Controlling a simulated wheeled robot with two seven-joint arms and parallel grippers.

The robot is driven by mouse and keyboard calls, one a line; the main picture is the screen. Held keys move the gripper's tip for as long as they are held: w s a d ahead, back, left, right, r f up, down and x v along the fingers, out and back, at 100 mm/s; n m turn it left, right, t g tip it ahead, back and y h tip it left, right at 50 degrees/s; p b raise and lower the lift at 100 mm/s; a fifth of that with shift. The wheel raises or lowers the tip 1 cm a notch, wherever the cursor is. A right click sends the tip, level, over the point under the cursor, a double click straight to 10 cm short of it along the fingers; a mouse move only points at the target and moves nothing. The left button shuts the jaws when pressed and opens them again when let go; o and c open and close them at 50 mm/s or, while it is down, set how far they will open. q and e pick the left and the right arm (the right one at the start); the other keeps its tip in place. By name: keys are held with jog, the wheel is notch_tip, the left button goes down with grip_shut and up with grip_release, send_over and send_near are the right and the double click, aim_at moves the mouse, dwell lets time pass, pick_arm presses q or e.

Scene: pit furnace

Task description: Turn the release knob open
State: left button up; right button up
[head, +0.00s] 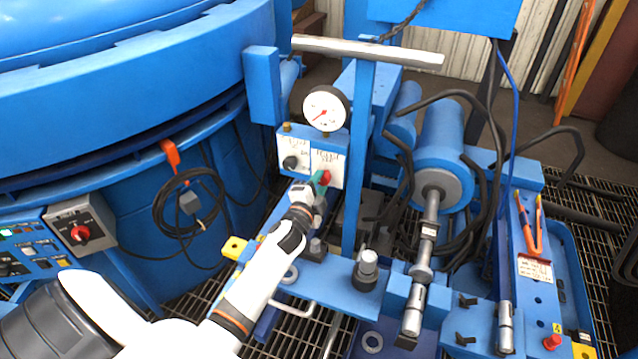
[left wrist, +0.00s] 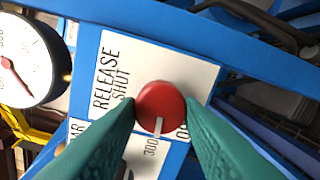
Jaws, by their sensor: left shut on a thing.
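The red release knob (head: 326,176) sits on a white label plate (head: 334,158) below a pressure gauge. In the left wrist view the knob (left wrist: 161,106) is round, with a white pointer mark at its lower edge. The plate (left wrist: 190,68) there reads "RELEASE" and "SHUT"; more lettering at the lower right is partly hidden by a finger. My left gripper (head: 319,182) has its green fingers on both sides of the knob and is shut on it. The fingers also show in the left wrist view (left wrist: 161,112). My right gripper is not in view.
A black knob (head: 290,162) on a second label plate is just left. The round gauge (head: 326,107) is above. A blue post (head: 362,150) stands close on the right, under a grey bar (head: 368,50). The big blue furnace body (head: 120,120) fills the left.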

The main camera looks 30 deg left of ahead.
pick_arm(q)
jog(key=shift+n, duration=0.4)
jog(key=o, duration=1)
jog(key=shift+c, duration=0.2)
jog(key=v, duration=1.2)
